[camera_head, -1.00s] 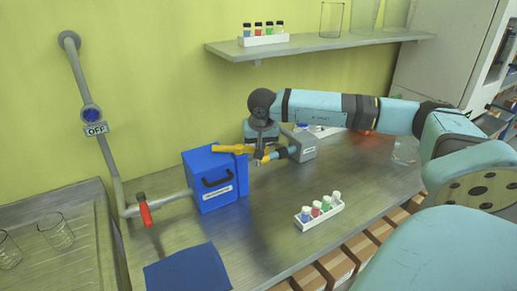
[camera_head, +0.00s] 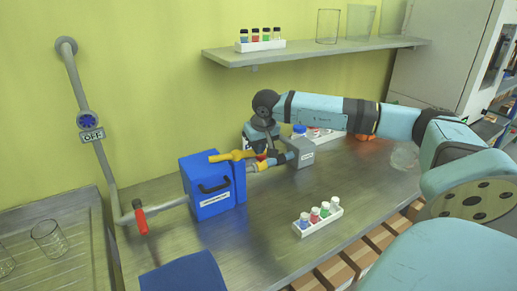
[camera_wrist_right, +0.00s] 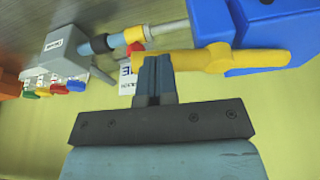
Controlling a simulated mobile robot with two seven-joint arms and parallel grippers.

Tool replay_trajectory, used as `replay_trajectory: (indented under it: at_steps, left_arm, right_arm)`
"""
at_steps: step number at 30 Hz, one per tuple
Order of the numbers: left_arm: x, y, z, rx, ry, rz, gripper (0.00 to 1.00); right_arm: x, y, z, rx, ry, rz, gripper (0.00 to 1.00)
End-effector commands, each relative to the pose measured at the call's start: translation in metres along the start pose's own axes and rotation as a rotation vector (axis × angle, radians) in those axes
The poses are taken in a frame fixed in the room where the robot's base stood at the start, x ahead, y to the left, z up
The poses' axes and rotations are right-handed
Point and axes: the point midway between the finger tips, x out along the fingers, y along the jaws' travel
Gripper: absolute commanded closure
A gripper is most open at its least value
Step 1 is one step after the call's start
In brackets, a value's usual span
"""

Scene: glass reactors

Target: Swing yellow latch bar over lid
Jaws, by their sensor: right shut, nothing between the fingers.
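The yellow latch bar (camera_head: 232,156) lies along the top of the blue box (camera_head: 212,200), its left part over the box's top and its right end past the box's right side. In the right wrist view the bar (camera_wrist_right: 190,61) runs across the top, with the blue box (camera_wrist_right: 262,30) behind it at right. My right gripper (camera_head: 270,158) is shut and empty at the bar's right end. In the wrist view its closed fingers (camera_wrist_right: 155,75) meet or overlap the bar; firm contact is unclear. My left gripper is not in view.
A grey block (camera_head: 301,153) with a pipe stands right of the box. A vial rack (camera_head: 318,221) sits at the bench front, another behind the block. A red-handled valve (camera_head: 141,220) is at left. A shelf (camera_head: 320,50) hangs above. The bench before the box is mostly clear.

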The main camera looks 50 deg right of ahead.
Motion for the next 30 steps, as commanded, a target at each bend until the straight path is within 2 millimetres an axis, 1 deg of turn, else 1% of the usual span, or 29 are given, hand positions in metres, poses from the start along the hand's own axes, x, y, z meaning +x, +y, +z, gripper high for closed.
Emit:
replay_trajectory:
  at_steps: [30]
  left_arm:
    - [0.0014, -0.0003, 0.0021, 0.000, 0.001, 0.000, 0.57]
  right_arm:
    - [0.0027, 0.0031, -0.0061, 0.002, -0.001, 0.002, 1.00]
